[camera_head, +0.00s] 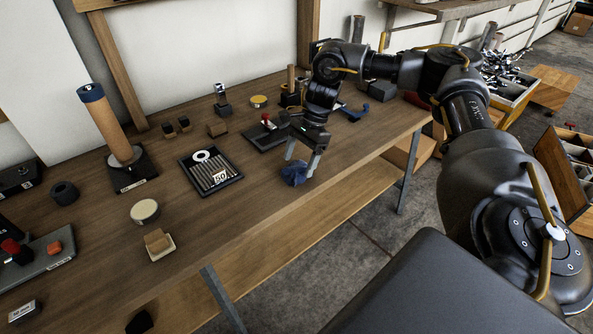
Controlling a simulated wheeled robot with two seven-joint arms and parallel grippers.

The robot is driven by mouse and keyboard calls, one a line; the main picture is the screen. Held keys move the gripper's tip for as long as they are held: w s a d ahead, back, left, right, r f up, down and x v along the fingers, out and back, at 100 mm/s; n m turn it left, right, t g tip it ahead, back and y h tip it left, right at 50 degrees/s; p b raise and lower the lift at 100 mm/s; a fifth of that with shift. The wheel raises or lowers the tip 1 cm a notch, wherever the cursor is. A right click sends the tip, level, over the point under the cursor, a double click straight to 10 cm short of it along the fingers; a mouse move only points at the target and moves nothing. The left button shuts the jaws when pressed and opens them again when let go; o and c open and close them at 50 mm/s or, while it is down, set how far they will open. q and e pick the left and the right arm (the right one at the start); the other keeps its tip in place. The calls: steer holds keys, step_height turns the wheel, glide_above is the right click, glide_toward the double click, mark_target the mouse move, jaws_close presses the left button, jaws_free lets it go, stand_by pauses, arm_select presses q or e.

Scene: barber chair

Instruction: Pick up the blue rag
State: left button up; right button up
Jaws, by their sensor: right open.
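A small crumpled blue rag (293,174) lies on the wooden workbench (240,215), near its front edge. My right gripper (302,164) is directly above it, pointing down, with its fingers apart. The fingertips reach down to the rag, one on each side as seen here. I cannot tell whether they touch it. Part of the rag is hidden behind the fingers. My left gripper is not in view.
A black tray of metal rods (211,172) lies left of the rag. A black tray with a red knob (266,131) stands behind it. A cork-coloured cylinder on a black stand (107,127) rises at the left. The bench front near the rag is clear.

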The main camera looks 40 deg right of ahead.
steer(key=shift+x, duration=1.3)
steer(key=c, duration=1)
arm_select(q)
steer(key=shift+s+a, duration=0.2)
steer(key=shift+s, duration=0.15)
arm_select(e)
steer(key=shift+c, duration=0.4)
